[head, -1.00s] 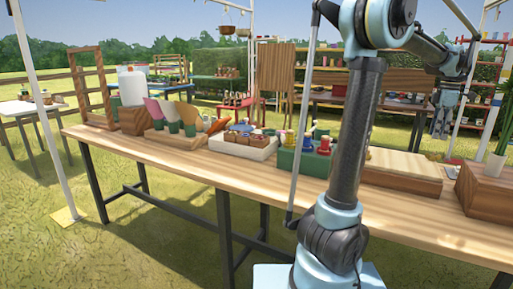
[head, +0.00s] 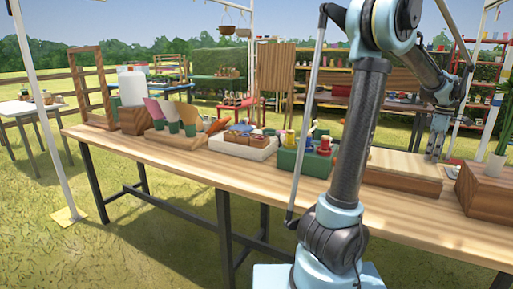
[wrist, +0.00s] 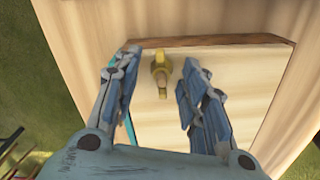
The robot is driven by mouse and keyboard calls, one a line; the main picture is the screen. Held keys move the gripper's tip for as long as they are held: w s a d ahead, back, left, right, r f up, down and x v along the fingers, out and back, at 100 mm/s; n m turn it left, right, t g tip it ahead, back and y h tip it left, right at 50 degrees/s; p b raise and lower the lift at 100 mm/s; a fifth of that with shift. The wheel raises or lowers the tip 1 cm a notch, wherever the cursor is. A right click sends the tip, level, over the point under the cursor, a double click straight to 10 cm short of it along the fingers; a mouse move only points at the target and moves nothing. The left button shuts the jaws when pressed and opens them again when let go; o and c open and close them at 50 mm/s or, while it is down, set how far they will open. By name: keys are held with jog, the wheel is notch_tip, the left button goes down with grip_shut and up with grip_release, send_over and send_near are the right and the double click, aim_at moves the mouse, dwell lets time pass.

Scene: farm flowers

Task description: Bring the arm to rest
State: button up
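My gripper (wrist: 161,64) is open in the wrist view, its two jointed blue-grey fingers spread apart. A small yellow, brass-like object (wrist: 161,72) shows between the fingertips, over a pale wooden board (wrist: 240,75) with a brown edge. I see no finger touching it, and its height relative to the fingers is hard to tell. In the head view my gripper (head: 435,150) hangs down at the far right part of the board (head: 400,160). The yellow object is not clear in the head view.
The long wooden table (head: 190,165) carries a green holder with spools (head: 305,158), a white tray (head: 245,150) and several green pots to the left. A brown planter box (head: 487,190) stands close right of my gripper. Open grass lies in front.

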jog(key=m, duration=0.5)
jog(key=shift+m, duration=1.9)
